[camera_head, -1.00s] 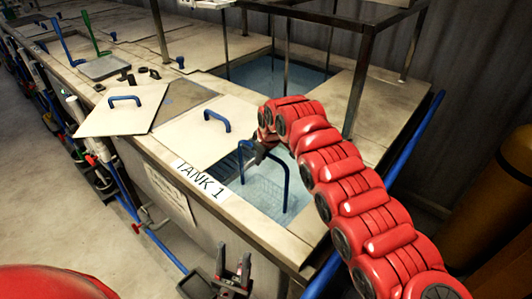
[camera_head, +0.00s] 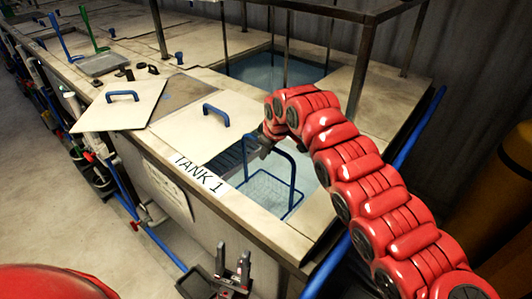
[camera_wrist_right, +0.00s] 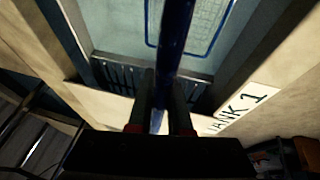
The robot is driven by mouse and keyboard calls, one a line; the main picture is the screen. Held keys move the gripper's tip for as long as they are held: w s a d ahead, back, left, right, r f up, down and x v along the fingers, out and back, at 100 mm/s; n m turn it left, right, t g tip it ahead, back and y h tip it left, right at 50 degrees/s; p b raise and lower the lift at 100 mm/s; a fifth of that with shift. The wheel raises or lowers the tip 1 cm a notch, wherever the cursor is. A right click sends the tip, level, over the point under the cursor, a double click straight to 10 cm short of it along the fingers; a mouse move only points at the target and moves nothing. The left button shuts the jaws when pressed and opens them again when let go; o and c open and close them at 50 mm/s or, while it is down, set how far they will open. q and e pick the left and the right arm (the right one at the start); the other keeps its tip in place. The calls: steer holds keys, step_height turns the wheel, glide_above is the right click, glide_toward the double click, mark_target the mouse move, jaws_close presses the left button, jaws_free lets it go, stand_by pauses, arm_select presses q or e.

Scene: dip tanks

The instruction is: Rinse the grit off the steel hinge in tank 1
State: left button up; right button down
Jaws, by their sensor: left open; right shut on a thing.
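Tank 1 (camera_head: 306,236) is the open tank at the front, with a "TANK 1" label (camera_head: 199,173) on its rim. A wire basket (camera_head: 268,192) with a tall blue handle (camera_head: 294,178) is in its opening; I cannot tell how deep it sits. My right gripper (camera_head: 266,146) is shut on the handle's top bar. The wrist view shows the blue bar (camera_wrist_right: 175,35) between the right fingers (camera_wrist_right: 160,105) and the mesh below. I cannot make out the steel hinge. My left gripper (camera_head: 232,258) is open and empty, low in front of the tank wall.
A pale lid with a blue handle (camera_head: 205,128) lies left of the opening. Another lid (camera_head: 118,104) lies askew farther left. A second open tank (camera_head: 265,72) is behind, under a dark metal frame (camera_head: 358,75). A blue pipe (camera_head: 415,135) runs along the right side.

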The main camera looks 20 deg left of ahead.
step_height(320, 180, up, 10)
steer(key=p, duration=0.4)
steer(key=shift+r+p, duration=0.25)
steer(key=shift+p, duration=0.05)
step_height(320, 180, up, 11)
steer(key=p, duration=0.7)
steer(key=shift+p, duration=0.3)
